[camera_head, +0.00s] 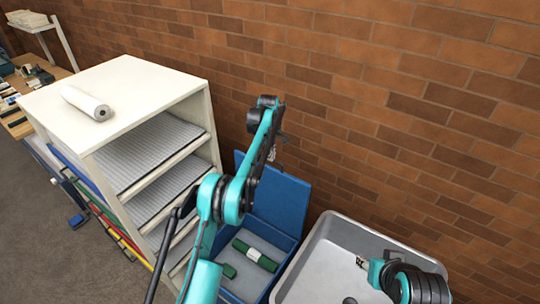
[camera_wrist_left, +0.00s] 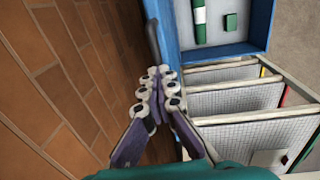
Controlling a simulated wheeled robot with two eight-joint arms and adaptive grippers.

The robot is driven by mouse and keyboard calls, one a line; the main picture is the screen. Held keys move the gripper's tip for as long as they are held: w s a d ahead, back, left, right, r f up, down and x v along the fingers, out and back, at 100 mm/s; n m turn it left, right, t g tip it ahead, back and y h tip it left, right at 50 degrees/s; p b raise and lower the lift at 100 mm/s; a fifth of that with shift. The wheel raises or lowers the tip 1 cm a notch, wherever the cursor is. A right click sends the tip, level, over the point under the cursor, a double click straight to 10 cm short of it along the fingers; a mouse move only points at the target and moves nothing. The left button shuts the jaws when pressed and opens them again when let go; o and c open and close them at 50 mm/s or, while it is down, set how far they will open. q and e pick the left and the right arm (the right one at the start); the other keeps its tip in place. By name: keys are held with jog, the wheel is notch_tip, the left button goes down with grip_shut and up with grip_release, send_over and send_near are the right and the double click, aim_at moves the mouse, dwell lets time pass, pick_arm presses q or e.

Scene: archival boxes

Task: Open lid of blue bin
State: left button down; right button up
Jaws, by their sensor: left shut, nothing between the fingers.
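The blue bin (camera_head: 232,282) stands between the white shelf unit and a grey basin. Its blue lid (camera_head: 288,190) is raised at the back near the brick wall, and the inside is visible. A green roll with a white band (camera_head: 256,256) and a small green block (camera_head: 229,271) lie in it. The bin also shows at the top of the left wrist view (camera_wrist_left: 222,52), with the lid as a dark edge (camera_wrist_left: 152,30). My left gripper (camera_wrist_left: 157,76) is shut and empty near that edge; contact is unclear. My right gripper (camera_head: 362,262) is over the basin, its fingers too small to judge.
The white shelf unit (camera_head: 125,85) with a white roll (camera_head: 87,103) on top stands left of the bin. The grey basin (camera_head: 318,262) is close on the right. The brick wall (camera_head: 400,100) runs right behind everything. Open floor (camera_head: 40,235) lies at the left.

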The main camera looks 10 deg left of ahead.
pick_arm(q)
jog(key=shift+s+d+f, duration=0.1)
jog(key=shift+d+f, duration=0.15)
jog(key=shift+f, duration=0.3)
jog(key=shift+d+f, duration=0.25)
jog(key=shift+f, duration=0.25)
pick_arm(e)
jog(key=shift+f, duration=0.2)
pick_arm(q)
jog(key=c, duration=1.9)
grip_release()
jog(key=o, duration=0.3)
jog(key=shift+w+f, duration=0.25)
jog(key=shift+w+a, duration=0.15)
jog(key=shift+w, duration=0.15)
notch_tip(320, 180, up, 12)
pick_arm(e)
jog(key=shift+w+f, duration=0.1)
jog(key=shift+w, duration=0.7)
